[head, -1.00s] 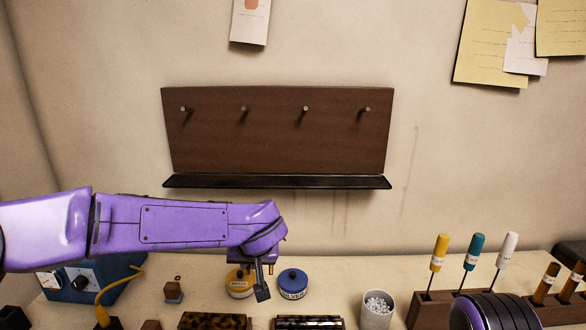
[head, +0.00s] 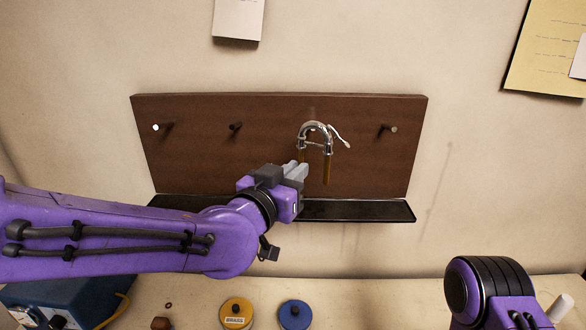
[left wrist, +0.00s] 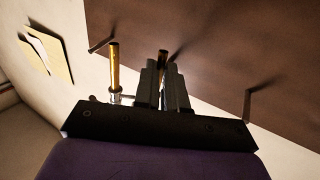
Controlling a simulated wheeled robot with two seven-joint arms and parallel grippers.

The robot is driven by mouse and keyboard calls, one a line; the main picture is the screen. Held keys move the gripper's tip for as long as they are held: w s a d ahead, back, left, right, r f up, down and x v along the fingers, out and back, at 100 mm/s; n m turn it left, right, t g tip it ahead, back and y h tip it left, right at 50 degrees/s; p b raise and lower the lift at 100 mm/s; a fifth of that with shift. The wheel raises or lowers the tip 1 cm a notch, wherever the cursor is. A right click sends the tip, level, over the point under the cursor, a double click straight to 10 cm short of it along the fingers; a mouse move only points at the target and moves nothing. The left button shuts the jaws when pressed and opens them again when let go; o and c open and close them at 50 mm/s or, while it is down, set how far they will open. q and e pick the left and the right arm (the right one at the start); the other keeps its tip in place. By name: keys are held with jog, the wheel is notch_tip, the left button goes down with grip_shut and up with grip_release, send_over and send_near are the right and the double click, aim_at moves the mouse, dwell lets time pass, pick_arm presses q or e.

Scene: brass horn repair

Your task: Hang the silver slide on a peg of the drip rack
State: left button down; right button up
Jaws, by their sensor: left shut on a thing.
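The silver slide (head: 317,128) is a shiny U-shaped bow with brass tube ends pointing down and a thin lever at its right. It is in front of the dark wooden drip rack (head: 200,165). My left gripper (head: 300,168) is shut on the slide's left leg; the left wrist view shows the jaws (left wrist: 163,85) around one tube and the other brass tube (left wrist: 114,68) beside them. Pegs show at far left (head: 157,127), left (head: 236,126) and right (head: 388,128). The third peg is hidden behind the slide; I cannot tell whether the bow touches it. My right gripper is out of view.
A black drip tray (head: 370,211) runs along the rack's lower edge, just below the left gripper. On the bench are a yellow-lidded tin (head: 237,312), a blue-lidded tin (head: 295,314) and a blue box (head: 75,295) at the left. Part of my right arm shows lower right.

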pick_arm(q)
jog(key=shift+w+f+b, duration=0.3)
jog(key=shift+w+b, duration=0.4)
jog(key=shift+w, duration=0.95)
jog(key=shift+w+f+b, duration=0.25)
jog(key=shift+w+b, duration=0.4)
jog(key=shift+w, duration=1)
jog(key=shift+w+f+b, duration=0.3)
jog(key=shift+w+b, duration=0.4)
jog(key=shift+w, duration=0.95)
jog(key=c, duration=1.1)
grip_release()
